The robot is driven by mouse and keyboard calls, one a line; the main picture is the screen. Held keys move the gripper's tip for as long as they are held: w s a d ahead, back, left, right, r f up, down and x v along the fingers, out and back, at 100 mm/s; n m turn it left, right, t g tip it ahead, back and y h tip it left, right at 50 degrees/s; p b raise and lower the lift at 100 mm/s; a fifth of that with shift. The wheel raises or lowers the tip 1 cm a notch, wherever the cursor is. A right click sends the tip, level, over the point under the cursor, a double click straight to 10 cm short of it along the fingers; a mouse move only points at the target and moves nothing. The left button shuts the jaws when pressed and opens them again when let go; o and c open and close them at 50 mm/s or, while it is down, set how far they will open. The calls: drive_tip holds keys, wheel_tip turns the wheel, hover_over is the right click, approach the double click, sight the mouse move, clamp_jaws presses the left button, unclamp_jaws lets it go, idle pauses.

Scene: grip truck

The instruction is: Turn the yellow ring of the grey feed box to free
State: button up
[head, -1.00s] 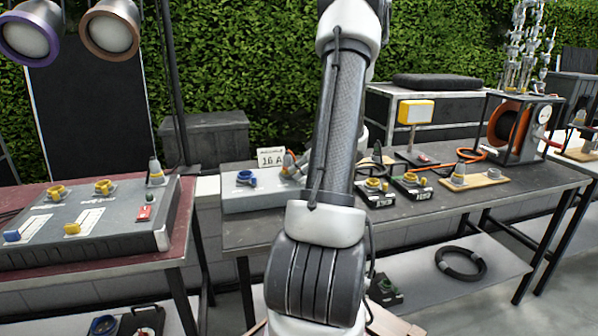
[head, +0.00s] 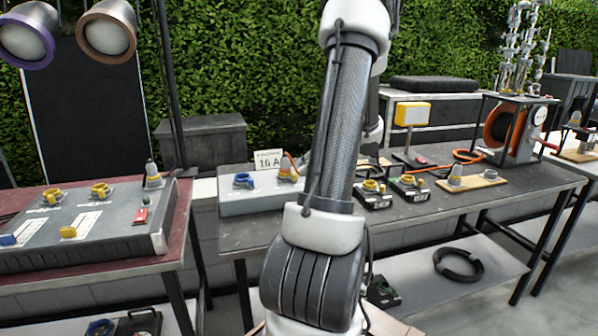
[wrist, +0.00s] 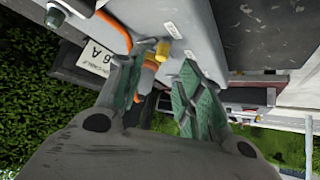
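The light grey feed box (head: 235,207) lies on the near left part of the dark table. It carries a blue socket (head: 245,180) and, on its right, a grey plug (head: 287,163) with a yellow ring (head: 287,178) at its foot. An orange cable runs from the plug. In the wrist view the box (wrist: 195,30) is at the top, with a yellow part (wrist: 163,49) on its face. My gripper (wrist: 163,85) is open, its green-padded fingers apart below that part, with orange cable between them. My arm hides the gripper in the head view. The ring's exact setting is unclear.
A white "16 A" sign (head: 268,160) stands behind the box. Two small dark boxes (head: 410,190) and a wooden board (head: 482,182) stand right of my arm. A dark console (head: 80,235) sits on the red table at left.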

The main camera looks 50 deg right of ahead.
drive_tip(key=v, duration=0.6)
drive_tip(key=shift+d, duration=0.15)
idle(0.3)
